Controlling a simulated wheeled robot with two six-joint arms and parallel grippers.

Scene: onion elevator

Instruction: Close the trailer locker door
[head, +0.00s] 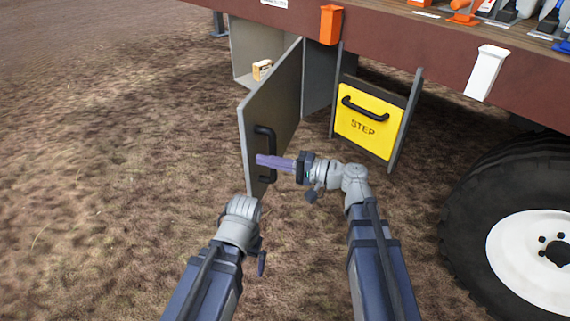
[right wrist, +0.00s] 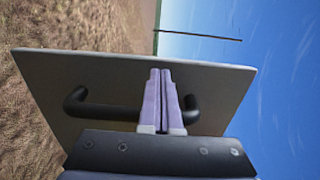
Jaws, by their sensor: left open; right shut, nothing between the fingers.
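The grey trailer locker door (head: 275,97) stands open under the trailer, swung out towards me. A black bar handle (head: 268,150) is on its near face. My right gripper (head: 260,160) is shut and empty, its purple fingers at the handle. In the right wrist view the shut fingers (right wrist: 162,95) lie across the handle bar (right wrist: 105,108) in front of the door panel (right wrist: 130,72); I cannot tell if they touch the panel. My left gripper (head: 262,264) is low, left of my right arm, apart from the door.
The grey locker (head: 247,50) behind the door holds a small tan box (head: 262,69). A yellow STEP panel (head: 368,118) with a black handle is to the right. A big wheel (head: 515,225) stands at the far right. The ground at left is clear.

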